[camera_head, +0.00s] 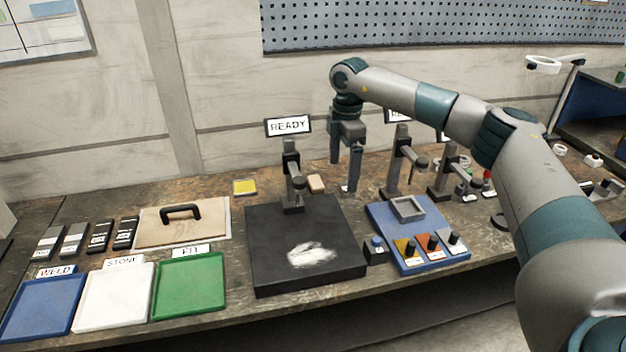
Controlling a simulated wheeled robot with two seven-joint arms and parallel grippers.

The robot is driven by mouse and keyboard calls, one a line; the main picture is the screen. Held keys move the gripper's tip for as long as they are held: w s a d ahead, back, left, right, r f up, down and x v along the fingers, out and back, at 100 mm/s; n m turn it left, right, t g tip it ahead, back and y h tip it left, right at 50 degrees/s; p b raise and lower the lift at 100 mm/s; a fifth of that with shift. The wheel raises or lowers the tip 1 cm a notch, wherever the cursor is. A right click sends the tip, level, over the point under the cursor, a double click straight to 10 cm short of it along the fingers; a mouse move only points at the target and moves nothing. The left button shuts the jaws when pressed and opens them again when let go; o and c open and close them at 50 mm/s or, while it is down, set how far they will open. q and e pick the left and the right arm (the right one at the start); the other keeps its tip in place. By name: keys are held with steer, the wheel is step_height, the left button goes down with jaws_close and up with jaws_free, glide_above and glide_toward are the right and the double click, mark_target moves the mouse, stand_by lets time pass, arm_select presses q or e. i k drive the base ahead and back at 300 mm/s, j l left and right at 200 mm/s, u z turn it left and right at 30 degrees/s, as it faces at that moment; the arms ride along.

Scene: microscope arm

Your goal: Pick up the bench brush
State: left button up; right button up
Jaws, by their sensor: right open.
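No bench brush can be made out for certain. A small tan block (316,183) lies at the back of the bench, just right of the black microscope stand (292,180); it may be the brush, but it is too small to tell. My right gripper (345,172) points down over the back of the bench, right of the tan block and apart from it. Its two fingers are spread, and nothing is seen held between them. A small pale item (350,187) shows by the lower fingertip. My left gripper is out of view.
A black plate (270,240) with a white patch lies in front. Blue (40,308), white (113,297) and green (188,286) trays stand left, with a handled board (180,228) behind. A blue base (440,225) with switches and more stands (400,170) stand right.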

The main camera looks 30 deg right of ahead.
mark_target(316, 186)
steer(key=i+l, duration=0.15)
steer(key=i, duration=0.3)
steer(key=i+l, duration=0.2)
steer(key=i, duration=0.3)
